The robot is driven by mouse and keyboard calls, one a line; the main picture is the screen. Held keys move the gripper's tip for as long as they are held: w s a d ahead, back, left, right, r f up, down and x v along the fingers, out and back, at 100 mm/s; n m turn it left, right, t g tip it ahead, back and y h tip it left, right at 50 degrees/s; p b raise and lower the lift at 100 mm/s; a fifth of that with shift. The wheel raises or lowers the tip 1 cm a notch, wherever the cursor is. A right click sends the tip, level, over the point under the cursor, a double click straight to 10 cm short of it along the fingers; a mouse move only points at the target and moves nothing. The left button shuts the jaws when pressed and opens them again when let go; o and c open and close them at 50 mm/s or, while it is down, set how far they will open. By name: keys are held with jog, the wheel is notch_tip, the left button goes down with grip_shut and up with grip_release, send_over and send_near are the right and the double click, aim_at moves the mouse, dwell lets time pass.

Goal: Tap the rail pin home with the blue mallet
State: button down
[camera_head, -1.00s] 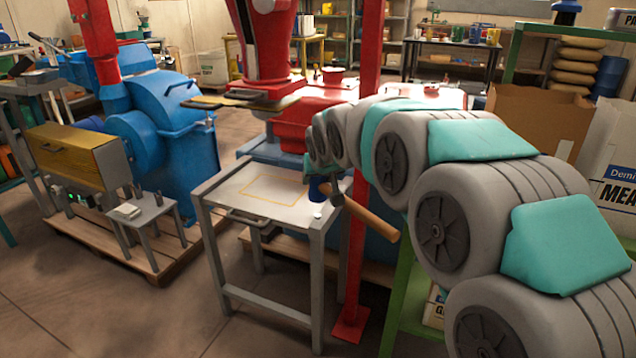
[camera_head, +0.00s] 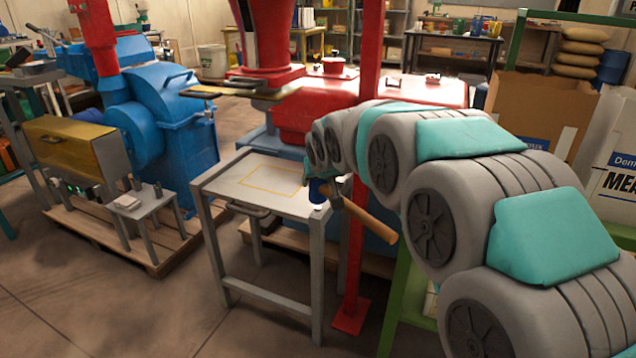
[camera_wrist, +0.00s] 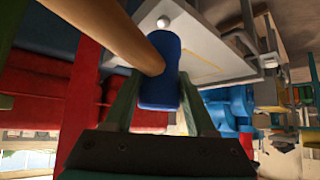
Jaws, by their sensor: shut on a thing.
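My gripper (camera_wrist: 160,92) is shut on the blue mallet's head (camera_wrist: 159,72), with one finger on each side of it. The mallet's wooden handle (camera_wrist: 104,28) runs to the upper left in the wrist view. In the head view the blue head (camera_head: 318,190) shows at the right end of a grey table (camera_head: 235,188), and the handle (camera_head: 368,218) slants down to the right. A small white round part (camera_wrist: 164,21) shows at the head's far end; I cannot tell whether it belongs to the mallet. I cannot make out the rail pin.
The table top bears a yellow outlined rectangle and is otherwise largely clear. A red post (camera_head: 352,270) stands close by the mallet. A blue mill (camera_head: 170,125) and a small side table (camera_head: 150,205) stand left. A cardboard box (camera_head: 535,115) is at right. Floor in front is open.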

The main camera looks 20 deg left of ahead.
notch_tip(320, 180, up, 3)
jog(key=shift+p, duration=0.35)
jog(key=shift+f, duration=0.1)
jog(key=shift+f+b, duration=0.95)
jog(key=shift+f, duration=1.55)
jog(key=shift+r+p, duration=0.6)
jog(key=shift+r, duration=1.45)
notch_tip(320, 180, down, 5)
jog(key=shift+f+b, duration=0.2)
jog(key=shift+b, duration=0.75)
jog(key=shift+r+p, duration=1)
jog(key=shift+r, duration=2.2)
